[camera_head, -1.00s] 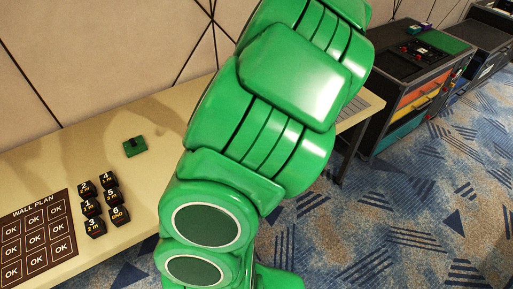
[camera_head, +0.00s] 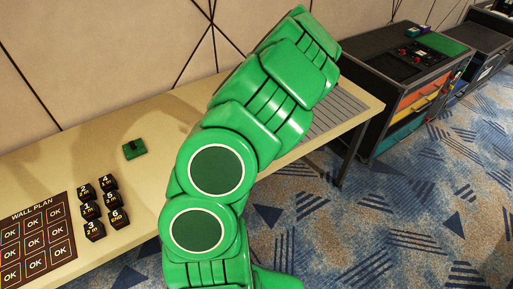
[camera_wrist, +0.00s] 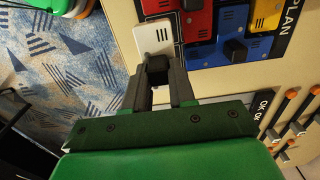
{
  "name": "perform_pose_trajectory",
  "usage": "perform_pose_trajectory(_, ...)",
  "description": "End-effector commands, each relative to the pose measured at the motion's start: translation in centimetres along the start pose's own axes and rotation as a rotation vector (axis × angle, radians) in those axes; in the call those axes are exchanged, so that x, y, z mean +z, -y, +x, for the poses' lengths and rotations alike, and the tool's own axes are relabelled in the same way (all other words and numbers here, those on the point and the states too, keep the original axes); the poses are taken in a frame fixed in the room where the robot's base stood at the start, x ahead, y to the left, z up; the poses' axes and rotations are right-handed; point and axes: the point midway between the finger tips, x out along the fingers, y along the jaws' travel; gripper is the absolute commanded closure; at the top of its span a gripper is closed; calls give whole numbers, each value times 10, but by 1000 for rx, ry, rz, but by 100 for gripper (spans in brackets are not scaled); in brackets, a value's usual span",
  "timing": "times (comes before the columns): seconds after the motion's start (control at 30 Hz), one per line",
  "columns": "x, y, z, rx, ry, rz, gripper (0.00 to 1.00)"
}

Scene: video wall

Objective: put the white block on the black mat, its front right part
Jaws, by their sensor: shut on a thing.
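In the wrist view my gripper (camera_wrist: 160,85) is shut on the dark knob of the white block (camera_wrist: 153,37). The block's flat white face, with dark slots, shows just beyond the fingertips, close beside a red block (camera_wrist: 197,22). I cannot tell whether it touches the surface below. In the head view my green arm hides the gripper and the white block.
The wrist view shows a blue block (camera_wrist: 231,49) with a dark knob, a yellow block (camera_wrist: 261,17) and a dark strip lettered PLAN (camera_wrist: 286,25). In the head view the beige table (camera_head: 110,115) bears a green block (camera_head: 134,149), several black cubes and a brown WALL PLAN board (camera_head: 38,242).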

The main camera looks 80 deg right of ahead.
Motion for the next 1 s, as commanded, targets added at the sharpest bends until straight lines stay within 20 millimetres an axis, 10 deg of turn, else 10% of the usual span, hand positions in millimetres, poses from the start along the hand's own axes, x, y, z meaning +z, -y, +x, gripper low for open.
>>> perform_pose_trajectory(1.0,-6,9,47,2,1,-1,100)
